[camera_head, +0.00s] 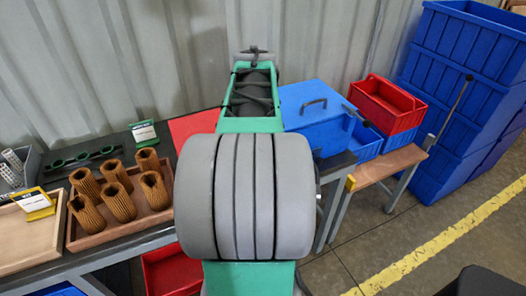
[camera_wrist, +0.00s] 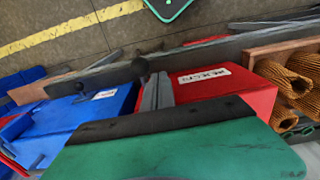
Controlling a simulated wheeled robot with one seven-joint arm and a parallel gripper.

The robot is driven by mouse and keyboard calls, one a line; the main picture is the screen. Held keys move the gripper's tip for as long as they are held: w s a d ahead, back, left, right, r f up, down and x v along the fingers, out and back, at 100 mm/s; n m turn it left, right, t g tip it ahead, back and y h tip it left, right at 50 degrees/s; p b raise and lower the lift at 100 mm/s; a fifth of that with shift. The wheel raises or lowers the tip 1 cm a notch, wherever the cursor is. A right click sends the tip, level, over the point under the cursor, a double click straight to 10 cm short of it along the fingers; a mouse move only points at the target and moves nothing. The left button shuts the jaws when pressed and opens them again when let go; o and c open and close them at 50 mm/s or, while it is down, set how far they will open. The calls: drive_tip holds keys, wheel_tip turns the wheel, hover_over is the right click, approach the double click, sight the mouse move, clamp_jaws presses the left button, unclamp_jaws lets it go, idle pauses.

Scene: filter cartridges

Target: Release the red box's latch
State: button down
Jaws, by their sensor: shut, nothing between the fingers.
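The red box (camera_head: 195,125) shows only in part in the head view, behind my arm. In the wrist view the red box (camera_wrist: 235,88) shows a face with a white label. I cannot make out its latch in either view. In the wrist view my gripper's grey fingers (camera_wrist: 157,88) are shut and empty. They overlap the red box's left edge, beside the blue box; I cannot tell whether they touch it. In the head view my arm hides the fingers.
A blue box (camera_head: 315,112) with a dark handle stands right of my arm. A red crate (camera_head: 388,108) is farther right, near tall blue crates (camera_head: 455,100). Brown pleated cartridges (camera_head: 118,200) stand in a wooden tray (camera_head: 125,232) at left. Floor at right is mostly clear.

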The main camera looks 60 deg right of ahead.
drive_tip(key=shift+r+p, duration=0.15)
drive_tip(key=shift+p, duration=0.15)
idle(0.5)
drive_tip(key=shift+s+d, duration=0.5)
drive_tip(key=shift+s, duration=0.1)
drive_tip(key=shift+s+d+p, duration=0.35)
drive_tip(key=shift+d, duration=0.25)
